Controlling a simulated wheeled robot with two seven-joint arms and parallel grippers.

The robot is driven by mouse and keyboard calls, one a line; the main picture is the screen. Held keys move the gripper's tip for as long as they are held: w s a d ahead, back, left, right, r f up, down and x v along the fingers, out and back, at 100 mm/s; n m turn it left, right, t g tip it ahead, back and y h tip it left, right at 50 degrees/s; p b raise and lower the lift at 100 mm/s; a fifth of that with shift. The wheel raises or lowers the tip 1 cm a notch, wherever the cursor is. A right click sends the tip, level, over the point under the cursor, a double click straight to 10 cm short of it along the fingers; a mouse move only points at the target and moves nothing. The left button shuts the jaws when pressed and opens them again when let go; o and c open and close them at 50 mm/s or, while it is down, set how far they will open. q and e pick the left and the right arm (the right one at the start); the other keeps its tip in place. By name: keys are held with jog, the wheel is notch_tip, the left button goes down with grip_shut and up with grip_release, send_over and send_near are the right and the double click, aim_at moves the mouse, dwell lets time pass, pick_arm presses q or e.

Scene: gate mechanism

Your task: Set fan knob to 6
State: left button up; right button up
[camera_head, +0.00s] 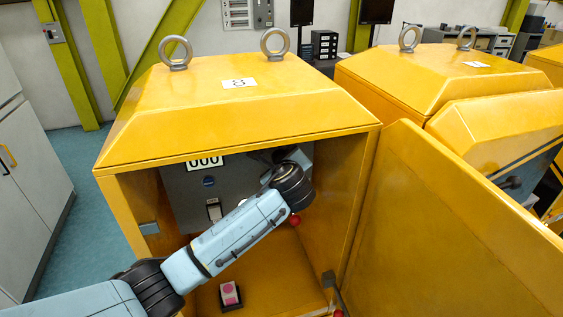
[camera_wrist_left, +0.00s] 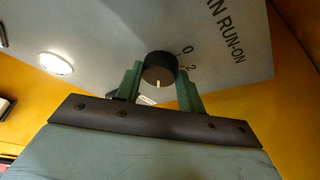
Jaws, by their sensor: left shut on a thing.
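The fan knob (camera_wrist_left: 160,66) is a round black dial on a grey panel, under the printed words "RUN-ON". The numbers 0 and 2 show at its right side; other scale marks are hidden by my gripper. A white line on the knob points toward the bottom of the left wrist view. My left gripper (camera_wrist_left: 159,80) has its green fingers on both sides of the knob and is shut on it. In the head view my left arm reaches into the yellow cabinet (camera_head: 240,110), hiding the knob and gripper. My right gripper is not in view.
The grey panel (camera_head: 185,192) sits inside the cabinet, with a switch on it. A pink button box (camera_head: 230,294) is on the cabinet floor. The open yellow door (camera_head: 450,230) stands at the right. A red ball-shaped part (camera_head: 294,220) shows beside my wrist.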

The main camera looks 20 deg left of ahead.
pick_arm(q)
jog(key=shift+f, duration=0.1)
dwell(0.3)
jog(key=o, duration=1)
jog(key=shift+c, duration=0.2)
jog(key=b+v, duration=0.1)
jog(key=v, duration=1.2)
jog(key=shift+d+r, duration=0.2)
jog(key=shift+s, duration=0.1)
